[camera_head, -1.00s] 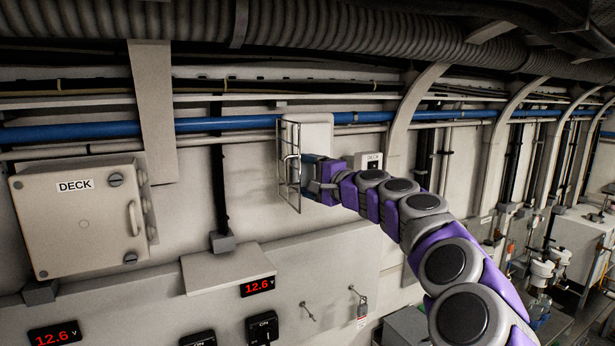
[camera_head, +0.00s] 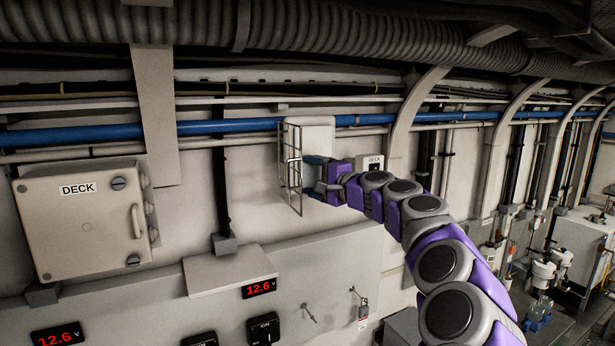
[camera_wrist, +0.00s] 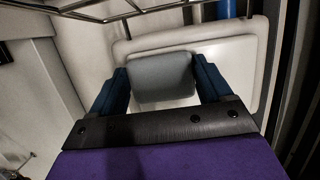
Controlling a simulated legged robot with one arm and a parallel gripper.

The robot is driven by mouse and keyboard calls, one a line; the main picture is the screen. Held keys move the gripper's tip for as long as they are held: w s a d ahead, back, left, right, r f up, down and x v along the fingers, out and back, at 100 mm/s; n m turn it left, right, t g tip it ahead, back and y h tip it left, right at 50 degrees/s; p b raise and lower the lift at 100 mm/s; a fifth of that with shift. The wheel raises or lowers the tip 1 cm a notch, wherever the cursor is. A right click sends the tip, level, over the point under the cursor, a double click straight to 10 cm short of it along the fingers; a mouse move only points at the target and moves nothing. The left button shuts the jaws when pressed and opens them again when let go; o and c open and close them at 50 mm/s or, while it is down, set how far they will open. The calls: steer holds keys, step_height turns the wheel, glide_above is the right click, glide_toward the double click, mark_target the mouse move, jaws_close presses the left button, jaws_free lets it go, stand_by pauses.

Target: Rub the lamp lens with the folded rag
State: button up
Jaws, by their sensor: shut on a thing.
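The grey folded rag (camera_wrist: 162,77) is held between the two blue fingers of my gripper (camera_wrist: 162,85) in the wrist view. Behind it is the pale lamp lens (camera_wrist: 192,54) on a light backing plate (camera_wrist: 247,40). The rag covers part of the lens; I cannot tell whether it touches. In the head view my gripper (camera_head: 312,174) is at the wall lamp (camera_head: 318,135), just right of its open wire guard (camera_head: 290,168). The rag is too small to make out there.
The wire guard (camera_wrist: 120,12) crosses the top of the wrist view. A blue pipe (camera_head: 215,127) runs along the wall by the lamp. A DECK box (camera_head: 85,220) is at left, and a small DECK switch (camera_head: 370,163) is right of the lamp.

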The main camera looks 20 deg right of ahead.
steer(key=shift+d+p, duration=1.25)
steer(key=shift+d, duration=2.05)
steer(key=shift+a+b, duration=1.45)
steer(key=shift+a, duration=2.9)
steer(key=shift+d, duration=0.1)
steer(key=shift+s+f, duration=0.1)
steer(key=shift+s, duration=0.35)
steer(key=s, duration=0.2)
steer(key=s+b, duration=0.1)
steer(key=s, duration=0.2)
steer(key=shift+s+d+r, duration=0.1)
steer(key=shift+d+r, duration=0.1)
